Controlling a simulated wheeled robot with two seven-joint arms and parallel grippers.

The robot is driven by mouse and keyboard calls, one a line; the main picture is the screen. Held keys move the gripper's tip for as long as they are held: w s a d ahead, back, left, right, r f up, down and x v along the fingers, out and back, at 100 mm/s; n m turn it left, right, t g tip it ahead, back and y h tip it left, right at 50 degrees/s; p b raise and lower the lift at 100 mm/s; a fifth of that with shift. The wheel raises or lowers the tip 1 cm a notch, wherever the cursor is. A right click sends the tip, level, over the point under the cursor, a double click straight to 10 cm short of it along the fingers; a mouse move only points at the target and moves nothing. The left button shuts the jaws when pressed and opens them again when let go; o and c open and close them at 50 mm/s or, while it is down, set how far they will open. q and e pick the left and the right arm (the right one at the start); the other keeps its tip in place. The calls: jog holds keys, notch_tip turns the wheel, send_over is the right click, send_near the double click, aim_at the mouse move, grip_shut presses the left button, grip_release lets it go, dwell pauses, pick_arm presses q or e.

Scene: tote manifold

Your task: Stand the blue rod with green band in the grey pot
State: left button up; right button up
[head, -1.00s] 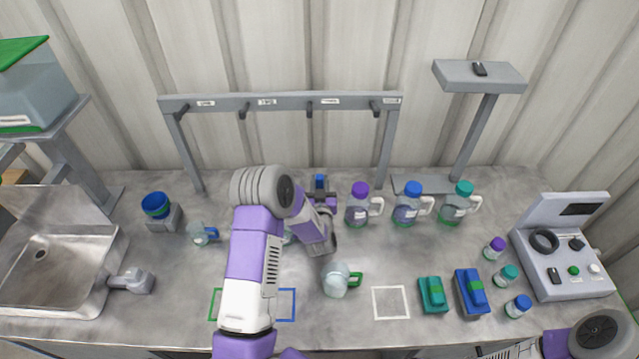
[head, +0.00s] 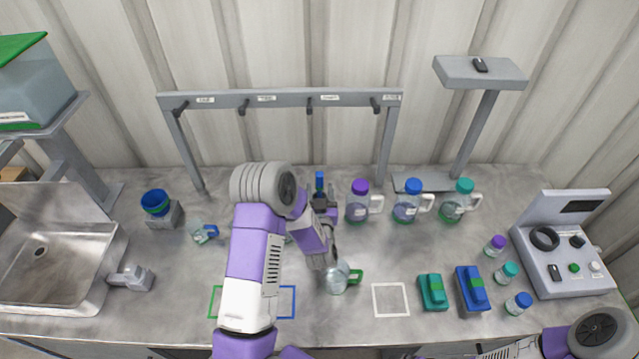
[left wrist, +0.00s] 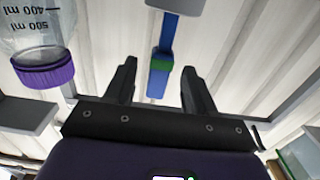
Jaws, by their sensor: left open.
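The blue rod with green band (left wrist: 157,84) shows in the left wrist view, which is upside down. One end is at a pale grey block (left wrist: 175,4); the other end is free. In the head view the blue rod (head: 319,179) stands upright behind my left gripper (head: 325,203). In the left wrist view my left gripper (left wrist: 158,72) is open, and the rod appears between its fingers with gaps on both sides. How far the rod lies beyond the fingertips is unclear. I cannot clearly identify the grey pot; a grey block (head: 166,219) holds a blue, green-banded cup.
Several capped jugs stand right of the rod, the nearest purple-capped (head: 358,203); it also shows in the left wrist view (left wrist: 42,70). A hook rail (head: 280,101) spans behind. A green-handled jug (head: 337,279) stands in front.

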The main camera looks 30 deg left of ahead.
pick_arm(q)
jog(key=v, duration=0.2)
jog(key=shift+s+d, duration=0.2)
jog(key=shift+s, duration=0.2)
jog(key=shift+r, duration=0.1)
